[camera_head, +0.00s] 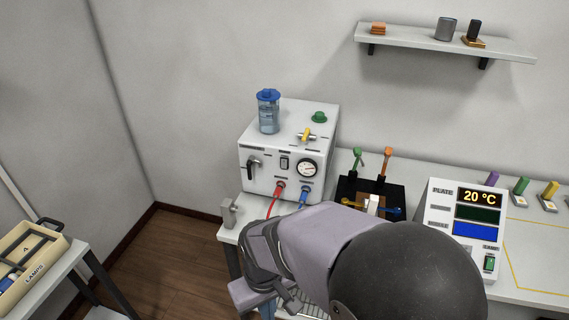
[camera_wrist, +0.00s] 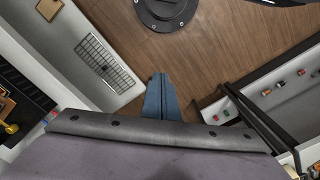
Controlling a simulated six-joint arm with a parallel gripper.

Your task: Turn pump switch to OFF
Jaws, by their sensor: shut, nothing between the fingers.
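A white box unit (camera_head: 262,172) stands at the left end of the bench in the head view. Its front has a black lever handle (camera_head: 254,166), a small dark rocker switch (camera_head: 284,162) and a round gauge (camera_head: 307,168). The rocker looks like the pump switch, but its label and position are too small to read. My gripper (camera_wrist: 160,78) is shut and empty in the wrist view, its blue fingers together over the floor. In the head view my arm is in front of the bench, below and apart from the box; the fingertips are mostly hidden there.
A display panel (camera_head: 466,224) reading 20 °C stands right, past a black tray (camera_head: 352,185) with coloured handles. A lamp crate (camera_head: 32,255) is at far left.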

